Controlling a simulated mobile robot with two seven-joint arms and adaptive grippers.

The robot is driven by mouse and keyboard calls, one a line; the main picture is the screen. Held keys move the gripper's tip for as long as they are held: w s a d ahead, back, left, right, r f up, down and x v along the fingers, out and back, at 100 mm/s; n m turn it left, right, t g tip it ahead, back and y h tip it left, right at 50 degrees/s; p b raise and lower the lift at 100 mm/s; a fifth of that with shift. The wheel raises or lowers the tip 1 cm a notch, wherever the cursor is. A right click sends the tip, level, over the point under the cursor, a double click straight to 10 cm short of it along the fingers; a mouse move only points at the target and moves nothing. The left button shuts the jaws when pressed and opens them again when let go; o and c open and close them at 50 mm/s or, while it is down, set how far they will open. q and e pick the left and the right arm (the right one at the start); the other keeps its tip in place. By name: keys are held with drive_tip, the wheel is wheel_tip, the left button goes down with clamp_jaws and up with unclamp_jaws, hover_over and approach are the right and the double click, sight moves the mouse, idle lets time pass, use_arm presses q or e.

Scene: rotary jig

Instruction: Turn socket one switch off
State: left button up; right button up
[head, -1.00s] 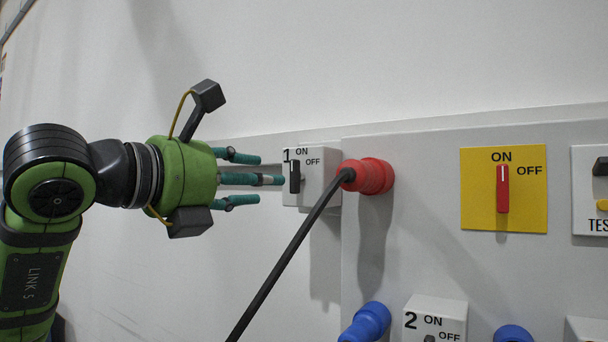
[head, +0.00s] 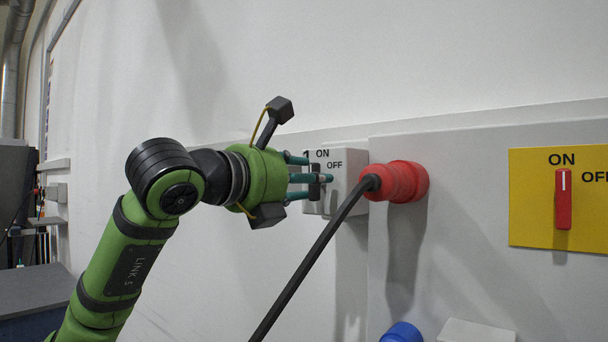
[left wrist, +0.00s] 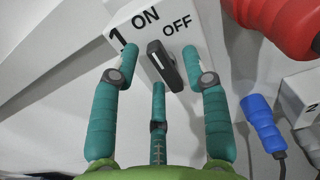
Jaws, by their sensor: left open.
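Socket one's switch box (head: 347,165) is white, marked 1, ON and OFF, and sits on the wall panel. Its black knob (left wrist: 163,66) stands roughly upright in the head view, toward the ON mark, partly hidden by my fingers. My left gripper (head: 318,180) has three teal fingers and is open, with its fingertips at the knob. In the left wrist view, two fingers (left wrist: 157,68) flank the knob on either side and the third is below it. I cannot tell whether any finger touches the knob. My right gripper is not in view.
A red plug (head: 402,182) with a black cable sits just right of the switch box, close to my fingers. A yellow plate (head: 530,220) with a red ON/OFF switch is further right. Blue plugs (left wrist: 262,122) are lower down. The wall above is clear.

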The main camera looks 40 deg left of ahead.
use_arm(q)
clamp_jaws()
drive_tip(key=shift+m, duration=0.3)
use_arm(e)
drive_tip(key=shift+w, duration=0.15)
use_arm(q)
drive_tip(key=shift+r, duration=0.1)
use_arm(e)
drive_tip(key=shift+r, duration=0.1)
use_arm(q)
drive_tip(key=shift+s+d+m+p, duration=0.15)
drive_tip(key=shift+m+p, duration=0.6)
drive_tip(key=shift+m, duration=2.1)
drive_tip(key=shift+w+d+m+p, duration=0.15)
drive_tip(key=shift+m+p, duration=0.65)
drive_tip(key=shift+m, duration=2.1)
drive_tip(key=shift+s+d+m+p, duration=0.2)
drive_tip(key=shift+m+p, duration=0.55)
drive_tip(key=shift+m, duration=2.1)
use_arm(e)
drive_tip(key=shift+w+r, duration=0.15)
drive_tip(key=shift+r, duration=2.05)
use_arm(q)
drive_tip(key=shift+w+m, duration=0.1)
drive_tip(key=shift+m, duration=0.2)
unclamp_jaws()
